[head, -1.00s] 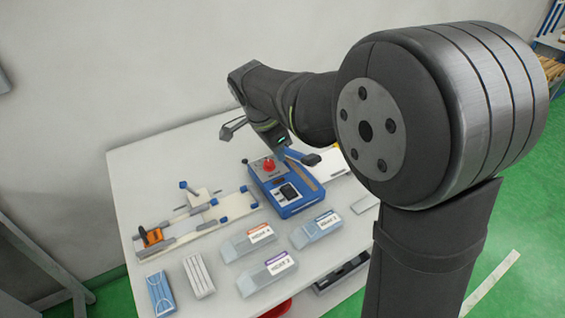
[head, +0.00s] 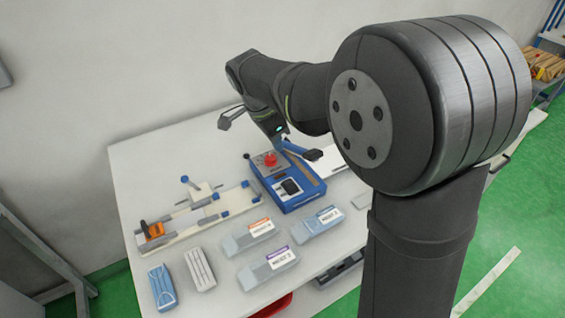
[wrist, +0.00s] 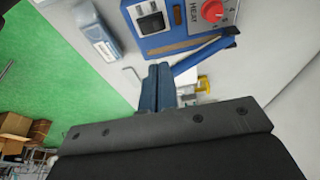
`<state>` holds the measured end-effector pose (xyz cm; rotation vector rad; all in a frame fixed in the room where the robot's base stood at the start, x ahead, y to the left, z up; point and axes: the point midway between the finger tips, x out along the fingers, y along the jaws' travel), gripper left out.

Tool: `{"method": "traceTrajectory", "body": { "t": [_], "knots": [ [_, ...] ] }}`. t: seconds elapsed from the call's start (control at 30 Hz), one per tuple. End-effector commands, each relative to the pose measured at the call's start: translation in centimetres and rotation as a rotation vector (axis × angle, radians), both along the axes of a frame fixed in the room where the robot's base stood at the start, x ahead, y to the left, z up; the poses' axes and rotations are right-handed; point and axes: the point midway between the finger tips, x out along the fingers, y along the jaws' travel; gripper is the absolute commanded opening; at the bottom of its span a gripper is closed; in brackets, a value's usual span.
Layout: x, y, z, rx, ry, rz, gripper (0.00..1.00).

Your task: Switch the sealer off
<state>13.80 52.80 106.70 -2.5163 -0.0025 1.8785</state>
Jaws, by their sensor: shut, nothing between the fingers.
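The blue sealer (head: 287,182) stands on the table, with a red knob (head: 270,160) and a black rocker switch (head: 289,187) on its top panel. In the wrist view the sealer (wrist: 178,42) is at the top, with the black switch (wrist: 151,18) and the red dial (wrist: 212,11) marked HEAT. The switch's position is too small to tell. My gripper (wrist: 158,72) is shut and empty, its blue fingers together, apart from the switch and near the sealer's blue lever arm (wrist: 205,52). In the head view my arm hides the fingertips in part.
A white fixture with an orange clamp (head: 153,231) lies left of the sealer. Labelled boxes (head: 268,268) and mask stacks (head: 162,287) lie in front. A small yellow part (wrist: 204,84) sits beyond the lever in the wrist view. Bare table shows at the left rear.

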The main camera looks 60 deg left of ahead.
Motion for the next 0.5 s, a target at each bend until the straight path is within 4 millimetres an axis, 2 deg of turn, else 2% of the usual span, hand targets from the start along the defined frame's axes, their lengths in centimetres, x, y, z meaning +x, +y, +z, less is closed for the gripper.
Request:
{"method": "traceTrajectory", "body": {
  "t": [0.17,0.5],
  "knots": [
    [0.7,-0.1,-2.5,-0.007,0.0,-0.002,0.0],
    [2.8,-0.1,-9.4,-0.005,0.001,-0.003,0.0]
  ]
}}
